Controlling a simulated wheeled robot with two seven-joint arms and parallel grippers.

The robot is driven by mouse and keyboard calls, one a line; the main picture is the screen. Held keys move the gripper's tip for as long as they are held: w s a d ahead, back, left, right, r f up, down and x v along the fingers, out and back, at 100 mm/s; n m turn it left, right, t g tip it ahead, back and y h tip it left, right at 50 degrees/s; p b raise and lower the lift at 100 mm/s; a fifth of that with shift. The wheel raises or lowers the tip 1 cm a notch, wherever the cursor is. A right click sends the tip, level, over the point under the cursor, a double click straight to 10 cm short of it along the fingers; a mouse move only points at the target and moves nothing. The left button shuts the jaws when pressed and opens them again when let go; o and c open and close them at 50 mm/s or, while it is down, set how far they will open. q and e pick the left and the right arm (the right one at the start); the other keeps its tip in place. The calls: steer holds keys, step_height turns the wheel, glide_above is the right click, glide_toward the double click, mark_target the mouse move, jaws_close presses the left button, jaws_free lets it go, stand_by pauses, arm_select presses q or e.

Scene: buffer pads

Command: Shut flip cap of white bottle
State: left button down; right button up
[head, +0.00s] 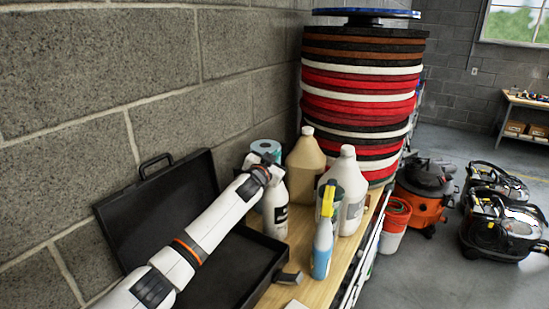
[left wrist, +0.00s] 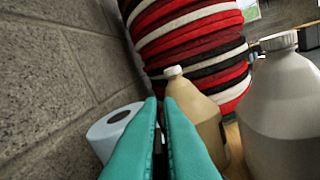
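A white bottle with a dark label (head: 275,212) stands upright on the wooden bench. Its top and cap are hidden by my left gripper (head: 265,165), which is right at the bottle's top. In the left wrist view, the two teal fingers of my left gripper (left wrist: 159,105) are almost together, with only a narrow gap and no object clearly held. The white bottle cannot be made out there. Whether the flip cap is open or shut cannot be seen. My right gripper is not in view.
A tan jug (head: 305,165), a large white jug (head: 348,195) and a blue spray bottle with a yellow trigger (head: 323,245) stand close by. A paper roll (head: 266,147) is behind. An open black case (head: 160,205) lies left, against the block wall. Stacked pads (head: 360,95) rise behind.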

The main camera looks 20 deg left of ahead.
arm_select(q)
steer(key=c, duration=1.6)
jaws_free()
steer(key=shift+s, duration=0.15)
steer(key=s+b, duration=0.3)
steer(key=s, duration=0.8)
steer(key=shift+s+d, duration=0.25)
steer(key=shift+s, duration=0.1)
